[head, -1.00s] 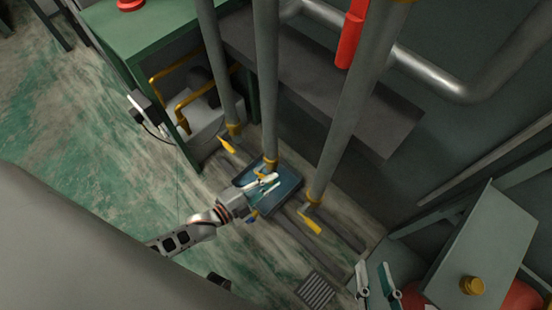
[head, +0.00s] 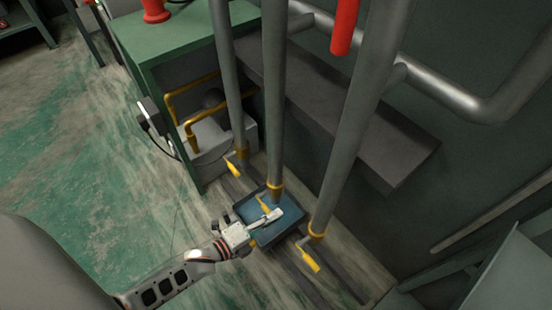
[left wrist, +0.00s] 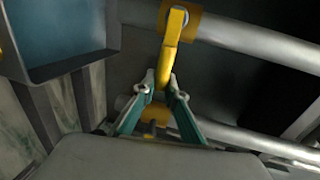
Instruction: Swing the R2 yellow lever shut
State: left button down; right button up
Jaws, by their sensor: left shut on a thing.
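Three grey pipes stand side by side, each with a yellow lever low down; I can read no R2 label. My left gripper (head: 268,218) is at the middle yellow lever (head: 264,204), above a blue tray (head: 287,237). In the left wrist view a yellow lever (left wrist: 172,45) hangs from a yellow collar on its pipe. The green fingers of my left gripper (left wrist: 161,92) are shut on its free end, one on each side. The left yellow lever (head: 235,168) and the right yellow lever (head: 309,260) stand apart from the gripper. My right gripper is out of view.
A green bench (head: 180,35) with yellow piping below stands at the left. A dark grey ledge (head: 370,140) runs behind the pipes. The right pipe (head: 355,130) rises close to my left gripper. The green floor at the left is clear.

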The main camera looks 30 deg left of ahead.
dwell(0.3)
pick_arm(q)
jog(key=c, duration=2)
grip_release()
jog(key=shift+c, duration=0.2)
jog(key=shift+s, duration=0.1)
jog(key=v, duration=1.1)
jog(key=shift+s+a, duration=0.2)
jog(key=shift+s, duration=0.15)
